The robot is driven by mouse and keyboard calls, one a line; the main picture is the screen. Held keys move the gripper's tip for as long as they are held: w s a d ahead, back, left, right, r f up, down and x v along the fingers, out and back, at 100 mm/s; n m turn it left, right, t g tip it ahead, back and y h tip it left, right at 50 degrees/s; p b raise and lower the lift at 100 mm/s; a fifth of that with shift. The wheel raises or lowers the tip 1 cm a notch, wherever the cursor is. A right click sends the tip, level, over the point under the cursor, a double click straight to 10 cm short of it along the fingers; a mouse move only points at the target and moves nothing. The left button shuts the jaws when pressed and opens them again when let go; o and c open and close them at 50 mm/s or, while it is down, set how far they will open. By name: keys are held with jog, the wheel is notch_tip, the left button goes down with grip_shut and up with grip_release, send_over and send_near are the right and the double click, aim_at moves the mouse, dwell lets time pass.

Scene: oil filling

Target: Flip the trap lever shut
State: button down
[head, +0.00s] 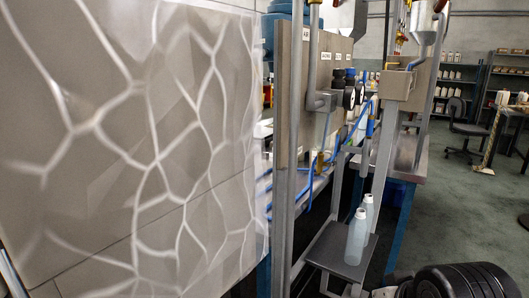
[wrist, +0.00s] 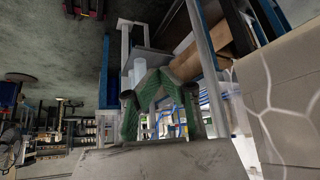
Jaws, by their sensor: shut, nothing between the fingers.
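A metal box (head: 396,91) sits high on the rack, below a funnel (head: 425,22) in the head view. A small blue bar (head: 415,64) sticks out at its top and looks like the trap lever, but I cannot tell for sure. My gripper (wrist: 152,80) shows in the wrist view, its green-padded fingers meeting at the tips with nothing held. It does not clearly show in the head view. I cannot make out the lever in the wrist view, so its distance from my gripper is unclear.
Pale bottles (head: 356,237) stand on a low shelf (head: 337,250) under the rack. A large patterned panel (head: 130,150) fills the left of the head view. A black ribbed object (head: 462,281) is at the lower right.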

notch_tip(320, 180, up, 8)
jog(key=p, duration=0.7)
jog(key=shift+r, duration=0.15)
jog(key=c, duration=2.4)
grip_release()
jog(key=shift+r+p, duration=0.2)
jog(key=shift+p, duration=0.15)
jog(key=shift+c, duration=0.2)
jog(key=shift+o, duration=1.2)
jog(key=shift+w+r, duration=0.1)
jog(key=shift+o, duration=1.4)
jog(key=shift+w+a, duration=0.1)
jog(key=shift+w, duration=0.1)
jog(key=shift+o, duration=0.8)
jog(key=w+a+m+y, duration=0.3)
jog(key=w+m+y, duration=0.1)
jog(key=w, duration=0.8)
jog(key=shift+r+m+y, duration=0.3)
jog(key=shift+r+m, duration=0.1)
jog(key=shift+r, duration=0.05)
jog(key=m+t+y+b, duration=0.1)
jog(key=m+t+y, duration=0.7)
jog(key=m, duration=0.1)
send_near(334, 163)
jog(key=x, duration=0.7)
jog(key=w+d+f+b+x, duration=0.1)
jog(key=x, duration=0.3)
